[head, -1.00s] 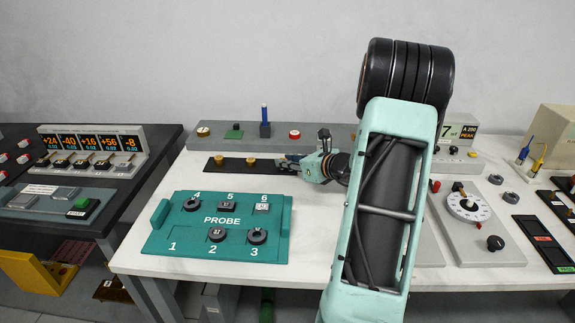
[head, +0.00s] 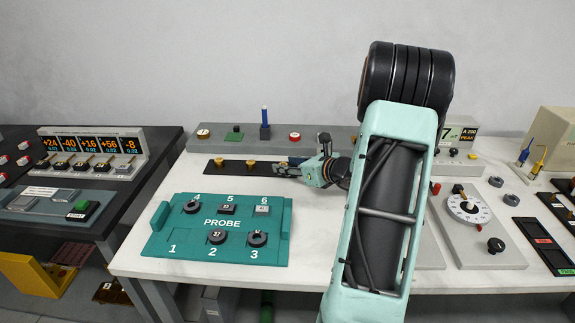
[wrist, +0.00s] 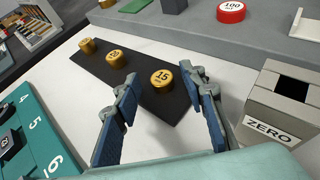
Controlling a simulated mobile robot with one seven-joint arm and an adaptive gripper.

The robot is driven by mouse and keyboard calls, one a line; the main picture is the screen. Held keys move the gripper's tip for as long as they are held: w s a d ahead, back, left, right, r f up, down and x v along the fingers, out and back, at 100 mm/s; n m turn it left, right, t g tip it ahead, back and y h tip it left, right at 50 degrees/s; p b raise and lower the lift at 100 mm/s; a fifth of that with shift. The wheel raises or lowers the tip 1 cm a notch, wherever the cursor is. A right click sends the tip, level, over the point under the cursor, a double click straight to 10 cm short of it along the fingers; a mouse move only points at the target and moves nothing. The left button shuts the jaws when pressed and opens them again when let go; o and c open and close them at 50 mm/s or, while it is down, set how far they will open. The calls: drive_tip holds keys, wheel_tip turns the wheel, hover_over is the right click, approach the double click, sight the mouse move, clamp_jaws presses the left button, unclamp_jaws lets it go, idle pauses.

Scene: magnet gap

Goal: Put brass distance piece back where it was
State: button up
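Three brass distance pieces stand on a black strip (head: 236,166) at the back of the white bench. In the wrist view, the piece marked 15 (wrist: 161,79) is at the strip's near end, and the piece marked 20 (wrist: 116,58) and another (wrist: 87,45) stand farther along. My gripper (wrist: 160,80) is open, its blue-padded fingers on either side of the 15 piece in the picture; I see no contact. In the head view my gripper (head: 286,167) is over the strip's right end and hides the 15 piece.
A teal PROBE tray (head: 166,241) with several dark pieces lies in front. A grey ledge (head: 345,137) runs behind the strip. A grey ZERO box (wrist: 275,110) with a square opening stands right of my gripper. A red 100 piece (wrist: 231,11) sits on the ledge.

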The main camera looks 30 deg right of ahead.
drive_tip(key=p+v, duration=0.1)
drive_tip(key=v, duration=0.6)
drive_tip(key=shift+s, duration=0.15)
